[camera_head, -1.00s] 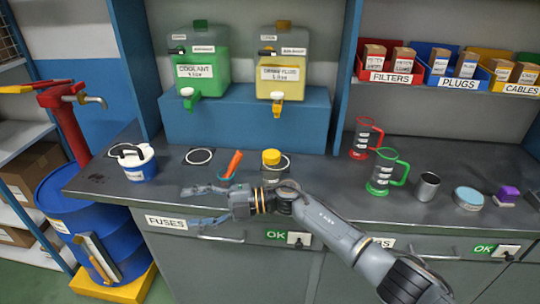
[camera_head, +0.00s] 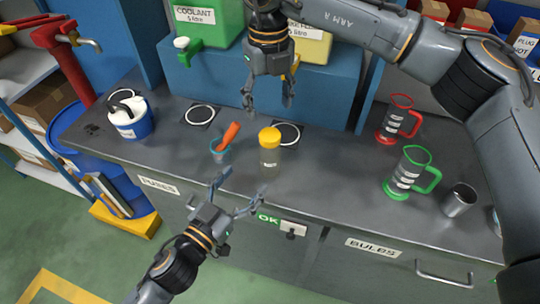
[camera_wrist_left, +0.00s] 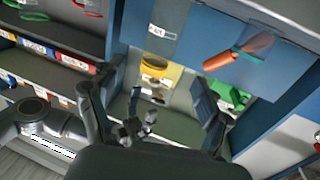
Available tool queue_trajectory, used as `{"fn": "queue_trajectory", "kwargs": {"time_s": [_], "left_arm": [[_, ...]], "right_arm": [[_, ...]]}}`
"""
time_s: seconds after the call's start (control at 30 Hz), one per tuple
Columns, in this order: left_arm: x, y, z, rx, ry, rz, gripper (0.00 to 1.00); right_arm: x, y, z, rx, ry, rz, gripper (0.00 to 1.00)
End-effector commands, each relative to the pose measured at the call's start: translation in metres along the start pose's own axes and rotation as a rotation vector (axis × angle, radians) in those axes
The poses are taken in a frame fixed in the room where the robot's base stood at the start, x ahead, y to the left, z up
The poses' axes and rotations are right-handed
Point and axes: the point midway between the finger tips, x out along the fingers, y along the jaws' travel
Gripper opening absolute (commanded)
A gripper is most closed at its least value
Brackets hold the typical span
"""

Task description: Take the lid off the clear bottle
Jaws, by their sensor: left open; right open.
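The clear bottle (camera_head: 269,158) stands upright on the grey counter, with a yellow lid (camera_head: 269,136) on its top. My right gripper (camera_head: 268,104) is open and empty, pointing down above and behind the lid, apart from it. My left gripper (camera_head: 238,193) is open and empty, at the counter's front edge, below and left of the bottle in the head view. Its spread fingers also frame the left wrist view (camera_wrist_left: 157,76), where I cannot clearly make out the bottle.
A blue-white container (camera_head: 131,120) is farther left. Red (camera_head: 399,120) and green (camera_head: 408,175) jugs and a metal cup (camera_head: 459,200) stand right. Dispensers are behind.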

Motion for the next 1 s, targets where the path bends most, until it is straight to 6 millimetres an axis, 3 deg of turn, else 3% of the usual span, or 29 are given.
{"fn": "queue_trajectory", "kwargs": {"time_s": [0.5, 0.7, 1.0], "left_arm": [[0.094, -0.001, 0.0, 0.002, 0.0, -0.001, 0.77], [0.11, 0.0, 0.001, 0.0, -0.001, 0.0, 0.77], [0.112, 0.0, 0.001, 0.0, -0.002, -0.001, 0.77]], "right_arm": [[0.0, 0.001, 0.0, 0.0, 0.0, 0.004, 0.64], [0.0, 0.001, 0.0, 0.0, 0.0, 0.004, 0.64], [0.0, 0.001, 0.0, 0.0, 0.0, 0.004, 0.64]]}}
